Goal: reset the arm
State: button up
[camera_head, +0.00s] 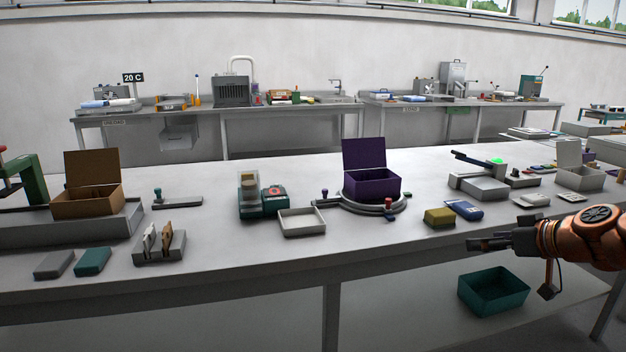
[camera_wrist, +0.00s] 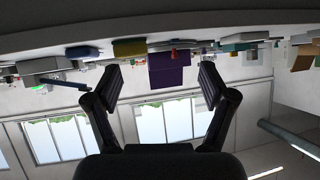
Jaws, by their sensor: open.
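My gripper (camera_head: 487,242) reaches in from the right in the head view, just in front of the long table's front edge and at about tabletop height. It points left. In the wrist view my gripper (camera_wrist: 160,84) shows two dark fingers spread wide apart with nothing between them. The wrist picture appears upside down, with the table edge along its top. Behind the gap between the fingers is the open purple box (camera_wrist: 168,70). In the head view the gripper touches no object.
The purple box (camera_head: 371,183) stands on a round turntable. A yellow block (camera_head: 439,217) and a blue item (camera_head: 462,210) lie near the gripper. A white tray (camera_head: 301,223) is further left. A teal bin (camera_head: 494,291) sits below the table. The table front between has bare room.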

jog(key=s+a+f+g, duration=0.4)
jog(key=s+a, duration=0.3)
jog(key=a, duration=0.4)
jog(key=s+a+f+g, duration=0.45)
jog(key=s+a, duration=0.25)
jog(key=a, duration=0.3)
jog(key=s+d+f+m+g+h, duration=0.1)
jog(key=s+f+m+g+h, duration=0.2)
jog(key=s, duration=0.8)
jog(key=s+d+f+m+g+h, duration=0.1)
jog(key=s+f+g+h, duration=0.1)
jog(key=s+f, duration=0.65)
jog(key=s+r+p, duration=0.1)
jog(key=r+p, duration=1)
jog(key=r, duration=0.2)
jog(key=s+r+p, duration=0.2)
jog(key=r+p, duration=1)
jog(key=r, duration=0.1)
jog(key=shift+s+r+t, duration=0.25)
jog(key=shift+s+t, duration=0.05)
jog(key=shift+t, duration=0.05)
jog(key=shift+c, duration=0.4)
